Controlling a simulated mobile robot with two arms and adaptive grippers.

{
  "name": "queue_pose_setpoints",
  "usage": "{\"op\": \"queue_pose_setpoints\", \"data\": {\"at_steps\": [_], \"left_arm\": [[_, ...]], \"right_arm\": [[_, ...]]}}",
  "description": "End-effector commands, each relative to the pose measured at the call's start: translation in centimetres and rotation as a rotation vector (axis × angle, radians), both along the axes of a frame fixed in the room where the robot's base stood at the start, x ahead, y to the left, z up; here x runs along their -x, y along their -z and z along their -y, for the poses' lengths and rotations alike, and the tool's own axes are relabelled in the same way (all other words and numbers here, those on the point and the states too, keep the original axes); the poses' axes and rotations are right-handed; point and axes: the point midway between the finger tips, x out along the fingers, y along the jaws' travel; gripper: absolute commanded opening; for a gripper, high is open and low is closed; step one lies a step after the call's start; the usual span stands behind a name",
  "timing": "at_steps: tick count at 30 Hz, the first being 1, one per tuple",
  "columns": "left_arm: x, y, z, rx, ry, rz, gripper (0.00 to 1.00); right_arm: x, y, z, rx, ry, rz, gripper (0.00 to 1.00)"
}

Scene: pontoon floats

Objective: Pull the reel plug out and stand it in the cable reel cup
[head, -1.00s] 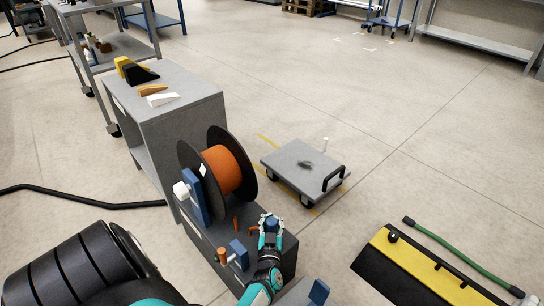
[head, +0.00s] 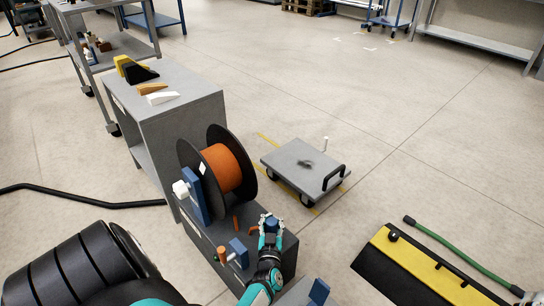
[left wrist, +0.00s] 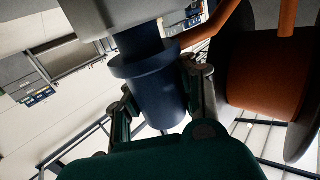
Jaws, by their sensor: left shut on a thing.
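The cable reel (head: 228,168) has black flanges and orange cable and stands on a grey base (head: 208,240) beside a blue upright. My left gripper (head: 271,226) is over the right end of that base, its fingers around the blue reel plug (head: 272,223). In the left wrist view the dark blue plug (left wrist: 158,92) is a flanged cylinder held between the fingers (left wrist: 160,108). It meets a grey body at the top of that view; I cannot tell whether it is seated there. I cannot make out the cup for certain. My right gripper is not in view.
A blue block (head: 239,252) and an orange cylinder (head: 222,254) are near the left gripper. A grey cabinet (head: 180,105) with wedges stands behind. A low grey trolley (head: 300,163) and a yellow-black ramp (head: 420,265) are to the right, with open floor between.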

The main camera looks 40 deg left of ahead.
Motion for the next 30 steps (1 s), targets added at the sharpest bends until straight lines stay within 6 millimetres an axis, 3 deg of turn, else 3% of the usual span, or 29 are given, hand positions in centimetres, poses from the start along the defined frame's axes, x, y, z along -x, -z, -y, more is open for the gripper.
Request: {"op": "queue_pose_setpoints", "data": {"at_steps": [28, 30], "left_arm": [[0.0, 0.7, 0.0, -0.001, 0.0, 0.001, 0.0], [0.0, 0.7, 0.0, -0.001, 0.0, 0.001, 0.13]], "right_arm": [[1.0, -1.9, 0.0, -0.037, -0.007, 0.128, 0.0], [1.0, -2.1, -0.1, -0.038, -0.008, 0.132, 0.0]]}}
